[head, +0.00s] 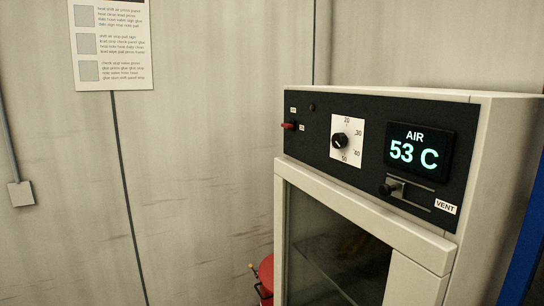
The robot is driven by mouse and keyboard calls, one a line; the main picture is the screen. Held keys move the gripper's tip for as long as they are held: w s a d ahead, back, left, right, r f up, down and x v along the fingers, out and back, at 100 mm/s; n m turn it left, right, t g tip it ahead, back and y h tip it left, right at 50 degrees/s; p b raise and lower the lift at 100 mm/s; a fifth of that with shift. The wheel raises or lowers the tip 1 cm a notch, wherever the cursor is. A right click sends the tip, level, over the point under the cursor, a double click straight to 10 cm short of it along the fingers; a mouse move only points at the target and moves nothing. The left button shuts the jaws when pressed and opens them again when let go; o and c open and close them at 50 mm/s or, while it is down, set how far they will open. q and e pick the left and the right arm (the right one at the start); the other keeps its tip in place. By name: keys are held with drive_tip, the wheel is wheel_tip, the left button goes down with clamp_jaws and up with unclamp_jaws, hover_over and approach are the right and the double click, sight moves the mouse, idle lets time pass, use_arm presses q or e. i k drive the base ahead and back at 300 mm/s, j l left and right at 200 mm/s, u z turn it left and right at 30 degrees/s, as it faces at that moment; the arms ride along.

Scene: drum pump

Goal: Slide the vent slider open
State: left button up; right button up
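The vent slider's dark knob (391,187) sits at the left end of a slot (417,196) in the black control panel (366,182), below the display. A white VENT label (445,206) is to the right of the slot's lower end. The panel is on the upper front of a beige cabinet (414,242). Neither of my grippers is in the head view, and nothing touches the slider.
The display (415,151) reads AIR 53 C. Left of it are a dial (340,141) and a red switch (289,126). The glass door (335,254) below looks shut. A red object (266,275) stands left of the cabinet. A notice (112,45) hangs on the wall.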

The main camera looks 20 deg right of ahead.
sight(394, 187)
drive_tip(key=z, duration=1.35)
